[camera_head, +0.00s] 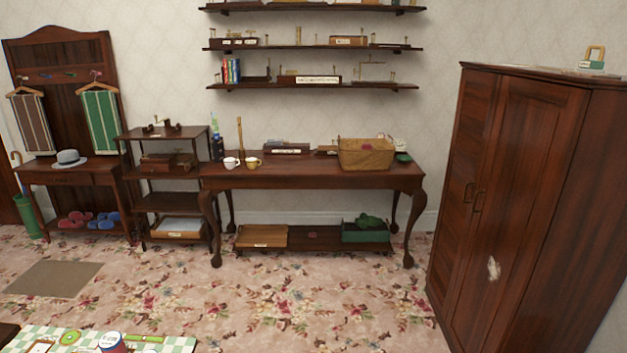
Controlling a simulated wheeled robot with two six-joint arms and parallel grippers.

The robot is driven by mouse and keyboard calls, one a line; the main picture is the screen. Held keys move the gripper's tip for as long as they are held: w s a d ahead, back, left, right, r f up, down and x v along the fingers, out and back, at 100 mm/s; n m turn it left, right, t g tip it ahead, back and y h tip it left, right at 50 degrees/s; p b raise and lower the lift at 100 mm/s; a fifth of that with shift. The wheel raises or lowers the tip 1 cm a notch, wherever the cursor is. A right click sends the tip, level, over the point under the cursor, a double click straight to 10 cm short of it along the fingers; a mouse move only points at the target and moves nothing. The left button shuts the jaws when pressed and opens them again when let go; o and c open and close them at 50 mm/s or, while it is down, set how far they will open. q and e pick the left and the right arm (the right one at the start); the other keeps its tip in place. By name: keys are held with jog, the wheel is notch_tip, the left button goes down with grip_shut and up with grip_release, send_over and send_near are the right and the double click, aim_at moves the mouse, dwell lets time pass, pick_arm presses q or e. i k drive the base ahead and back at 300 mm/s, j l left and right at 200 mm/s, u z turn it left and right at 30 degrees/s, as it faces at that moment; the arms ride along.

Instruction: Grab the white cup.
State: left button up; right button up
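A small white cup (231,163) stands upright near the left end of a dark wooden table (310,182) against the far wall. A yellowish cup (253,163) stands just to its right, with a small gap between them. The table is well away from me across the room. Neither of my grippers shows in the head view, so nothing can be seen in them.
Flowered carpet (290,300) lies clear before the table. A wardrobe (520,190) stands at the right. A basket (366,154) sits on the table's right part. A small shelf unit (165,201) adjoins its left end. A checkered cloth (180,345) with items is at the lower left.

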aim_at(229, 163)
jog(key=i, duration=3.9)
